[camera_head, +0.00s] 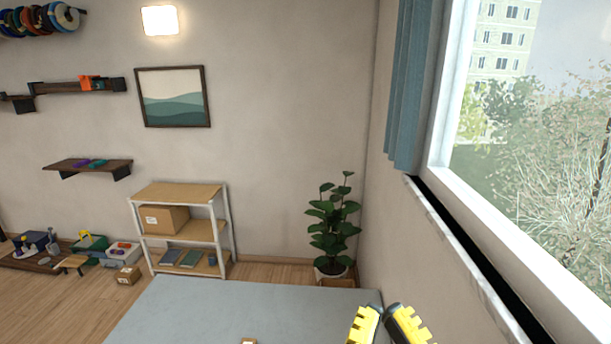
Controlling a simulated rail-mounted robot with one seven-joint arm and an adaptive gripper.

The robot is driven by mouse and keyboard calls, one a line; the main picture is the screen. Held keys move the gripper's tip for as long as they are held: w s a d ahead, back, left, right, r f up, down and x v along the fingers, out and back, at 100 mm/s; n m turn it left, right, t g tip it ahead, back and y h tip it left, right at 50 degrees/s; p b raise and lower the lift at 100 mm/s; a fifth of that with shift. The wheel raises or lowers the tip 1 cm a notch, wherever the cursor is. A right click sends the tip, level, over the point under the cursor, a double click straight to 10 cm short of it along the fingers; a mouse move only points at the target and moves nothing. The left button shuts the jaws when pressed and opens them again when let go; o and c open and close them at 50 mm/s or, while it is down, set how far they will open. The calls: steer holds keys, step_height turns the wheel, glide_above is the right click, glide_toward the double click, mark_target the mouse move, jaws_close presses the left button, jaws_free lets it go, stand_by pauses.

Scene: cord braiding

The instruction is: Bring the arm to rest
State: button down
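My gripper (384,318) shows at the bottom edge, right of centre, as two black parts with yellow toothed pieces. The two parts lean towards each other at their upper ends, with a small gap between them. The lower part of the gripper and the rest of the arm are cut off by the frame. I see nothing held in the part that shows, but I cannot tell whether the gripper is open or shut. It appears over or beside the right end of a pale blue-grey table (215,308).
A small tan object (248,341) is cut off at the table's near edge. The visible tabletop is otherwise clear. Beyond stand a shelf unit (224,229) and a potted plant (334,228). A window sill (470,265) runs along the right wall. Boxes (120,253) sit on the floor at left.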

step_height(320, 180, up, 20)
steer(key=p, duration=1.7)
steer(key=shift+w, duration=0.1)
